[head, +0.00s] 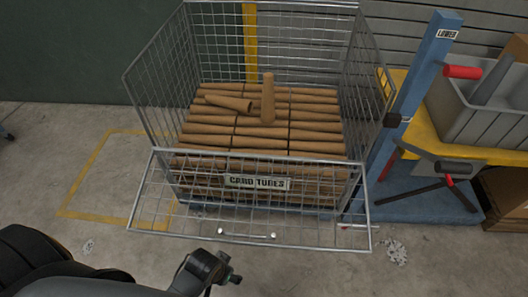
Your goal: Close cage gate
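The wire cage (140,98) stands in the middle of the head view, filled with stacked brown card tubes (205,128). Its wire mesh gate (300,212) hangs tilted outward at the front, its free edge towards me. A pale handle (247,233) sits near that edge. A "CARD TUBES" label (258,183) shows at the gate's upper part. My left gripper (222,270) is low in the view, in front of and below the gate's edge, apart from the handle. Its fingers are dark and small, so its opening is unclear. My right gripper is out of view.
A blue post (410,100) marked "LOWER" with a red handle (462,72) stands right of the cage. A yellow stand (470,149) carries a grey bin (465,122). Concrete floor (60,150) is open at left, with yellow lines. Shredded scraps (397,251) lie right of the gate.

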